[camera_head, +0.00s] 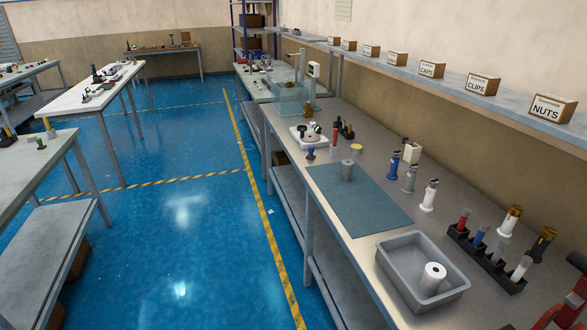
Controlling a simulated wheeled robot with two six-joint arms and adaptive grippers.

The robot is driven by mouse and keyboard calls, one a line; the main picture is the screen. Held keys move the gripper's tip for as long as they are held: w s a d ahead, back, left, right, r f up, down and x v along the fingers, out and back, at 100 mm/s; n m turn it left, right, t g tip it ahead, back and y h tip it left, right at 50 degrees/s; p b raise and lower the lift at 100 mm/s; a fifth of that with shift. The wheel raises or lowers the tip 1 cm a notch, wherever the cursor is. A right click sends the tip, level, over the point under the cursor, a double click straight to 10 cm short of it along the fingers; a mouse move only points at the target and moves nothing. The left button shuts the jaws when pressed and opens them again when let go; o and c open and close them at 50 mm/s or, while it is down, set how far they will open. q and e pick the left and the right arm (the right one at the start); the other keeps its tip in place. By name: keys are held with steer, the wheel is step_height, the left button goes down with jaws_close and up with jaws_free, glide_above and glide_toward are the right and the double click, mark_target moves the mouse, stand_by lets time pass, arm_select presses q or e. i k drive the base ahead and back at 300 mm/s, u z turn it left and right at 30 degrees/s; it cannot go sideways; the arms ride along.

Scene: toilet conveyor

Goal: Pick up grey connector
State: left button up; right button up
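A grey connector-like piece (410,178) stands upright on the long workbench, between a blue piece (393,165) and a white piece (429,195) of similar shape. A short grey cylinder (347,171) stands on the blue-grey mat (361,203); I cannot tell whether it is also a connector. Neither of my grippers can be made out in this view.
A grey tray (390,270) holding a white cylinder (432,279) is at the bench's near side. Behind it stands a black rack (484,260) with coloured pieces. A shelf with labelled boxes (483,84) runs along the wall. Most of the mat is clear.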

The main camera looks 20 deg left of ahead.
mark_target(347, 166)
steer(key=u, duration=1.85)
steer(key=i, duration=2.2)
steer(key=z, duration=3.6)
